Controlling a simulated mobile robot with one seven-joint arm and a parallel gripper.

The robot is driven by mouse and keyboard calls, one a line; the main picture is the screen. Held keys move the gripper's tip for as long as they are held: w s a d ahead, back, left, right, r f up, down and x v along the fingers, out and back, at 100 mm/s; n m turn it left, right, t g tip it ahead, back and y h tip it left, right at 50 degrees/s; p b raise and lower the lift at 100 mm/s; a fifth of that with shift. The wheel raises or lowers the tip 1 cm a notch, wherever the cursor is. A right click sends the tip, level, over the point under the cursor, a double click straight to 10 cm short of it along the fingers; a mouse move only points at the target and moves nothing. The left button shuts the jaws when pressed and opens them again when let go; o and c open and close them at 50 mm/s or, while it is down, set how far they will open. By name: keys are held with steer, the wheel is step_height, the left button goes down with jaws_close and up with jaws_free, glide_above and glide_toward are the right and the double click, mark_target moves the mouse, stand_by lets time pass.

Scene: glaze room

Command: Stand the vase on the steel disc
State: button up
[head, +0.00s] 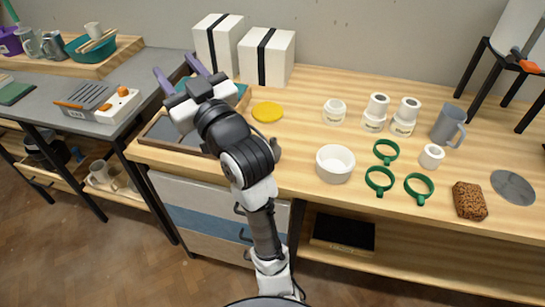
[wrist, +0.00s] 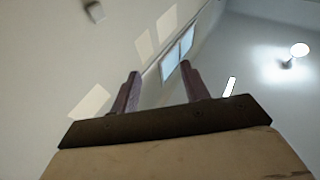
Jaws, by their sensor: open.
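The steel disc (head: 513,187) is a flat grey round plate lying bare on the right end of the wooden bench. No object is clearly recognisable as the vase. A grey-blue handled jug (head: 449,124) stands upright behind the disc and to its left. My gripper (head: 178,72) is raised over the bench's left end, far from the disc. Its two purple fingers are apart and empty. In the wrist view the fingers (wrist: 160,68) point up toward the wall and ceiling, with nothing between them.
A brown block (head: 469,201) lies just left of the disc. Green rings (head: 379,180), a white bowl (head: 335,163), a small white cup (head: 431,157) and white jars (head: 376,112) occupy the bench's middle. A yellow disc (head: 267,111) and white boxes (head: 266,57) are further left. A black-legged stand (head: 484,65) is behind.

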steer(key=d+f+m+g+h+b, duration=0.25)
steer(key=d+f+h, duration=0.25)
steer(key=d+f, duration=0.8)
steer(key=g+h, duration=0.2)
glide_toward(275, 143)
steer(key=shift+m, duration=0.45)
steer(key=x, duration=0.8)
steer(key=shift+w+f+p, duration=0.15)
steer(key=shift+w+p, duration=0.2)
steer(key=p+x, duration=0.1)
steer(key=x, duration=0.3)
steer(key=shift+a+f, duration=0.1)
steer(key=shift+a, duration=0.05)
steer(key=shift+c, duration=0.4)
steer(key=c, duration=0.8)
